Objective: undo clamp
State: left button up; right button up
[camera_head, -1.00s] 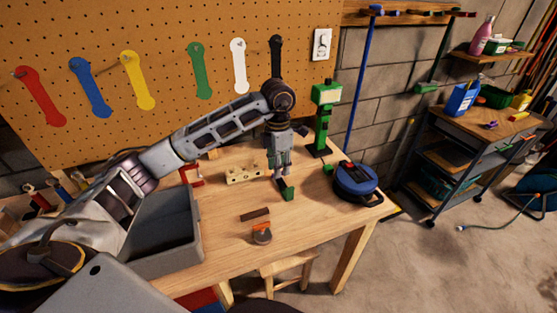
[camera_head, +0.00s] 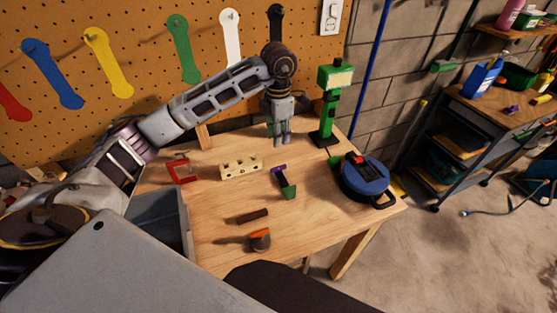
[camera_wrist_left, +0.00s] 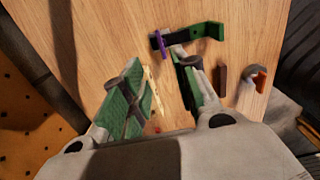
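A small clamp with a green end, dark bar and purple part (camera_head: 284,184) lies on the workbench. In the left wrist view the clamp (camera_wrist_left: 205,31) lies beyond the fingertips, with its purple bar near them. My left gripper (camera_head: 281,143) points down above the bench, behind the clamp and apart from it. In the left wrist view its green-padded fingers (camera_wrist_left: 158,70) are spread with nothing held between them. A red C-shaped frame (camera_head: 181,170) is on the bench to the left. My right gripper is out of view.
A beige block with holes (camera_head: 240,167), a dark bar (camera_head: 252,216) and an orange-topped piece (camera_head: 260,239) lie on the workbench (camera_head: 215,226). A green post tool (camera_head: 328,110) and a blue round case (camera_head: 366,181) stand at right. A grey bin (camera_head: 165,213) is at left.

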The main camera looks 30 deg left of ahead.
pick_arm(q)
jog(key=p, duration=0.2)
send_near(278, 167)
notch_tip(278, 167, down, 7)
jog(key=shift+w+f, duration=0.1)
jog(key=shift+f, duration=0.8)
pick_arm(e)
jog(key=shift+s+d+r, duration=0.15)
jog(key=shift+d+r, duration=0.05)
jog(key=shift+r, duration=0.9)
pick_arm(q)
jog(key=shift+c, duration=0.2)
grip_shut()
